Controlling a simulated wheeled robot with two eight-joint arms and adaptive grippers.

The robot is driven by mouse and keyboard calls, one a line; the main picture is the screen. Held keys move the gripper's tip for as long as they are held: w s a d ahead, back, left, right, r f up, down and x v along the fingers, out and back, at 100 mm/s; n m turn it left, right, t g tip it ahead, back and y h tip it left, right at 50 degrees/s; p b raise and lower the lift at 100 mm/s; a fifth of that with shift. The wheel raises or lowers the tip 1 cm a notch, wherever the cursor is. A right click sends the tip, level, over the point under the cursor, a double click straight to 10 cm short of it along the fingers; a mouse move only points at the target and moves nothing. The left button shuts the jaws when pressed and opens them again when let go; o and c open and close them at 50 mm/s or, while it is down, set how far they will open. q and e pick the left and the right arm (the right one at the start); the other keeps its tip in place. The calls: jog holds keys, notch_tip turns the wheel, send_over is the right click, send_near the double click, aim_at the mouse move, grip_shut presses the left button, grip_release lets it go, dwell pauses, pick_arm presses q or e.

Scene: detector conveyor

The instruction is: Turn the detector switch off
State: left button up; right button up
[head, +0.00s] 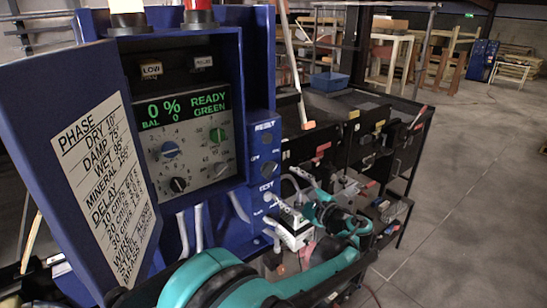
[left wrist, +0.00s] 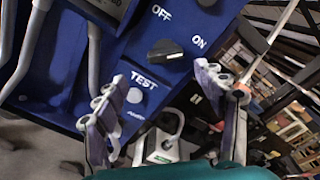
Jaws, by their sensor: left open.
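The detector switch is a black rotary knob (left wrist: 166,50) on the blue panel, with OFF and ON labels above and to its right in the left wrist view. Which label it points at is hard to tell. In the head view the switch lies on the narrow blue side panel (head: 264,137), small and partly unclear. My left gripper (head: 284,203) is in front of that panel. In the left wrist view its fingers (left wrist: 160,76) are spread apart, with the knob beyond the fingertips and nothing held between them. My right gripper is not in view.
A white TEST button (left wrist: 134,95) sits below the knob. The detector's control box (head: 190,140) shows a display reading 0 % READY GREEN, and its blue door (head: 60,150) stands open at the left. Dark bins (head: 345,145) stand behind the gripper. Open floor (head: 470,190) lies at the right.

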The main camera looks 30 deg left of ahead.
aim_at(271, 171)
pick_arm(q)
jog(key=x, duration=0.5)
jog(key=r+x, duration=0.1)
jog(key=x, duration=0.1)
jog(key=shift+w+a+p, duration=0.25)
jog(key=shift+a+p, duration=0.1)
jog(key=c, duration=1.2)
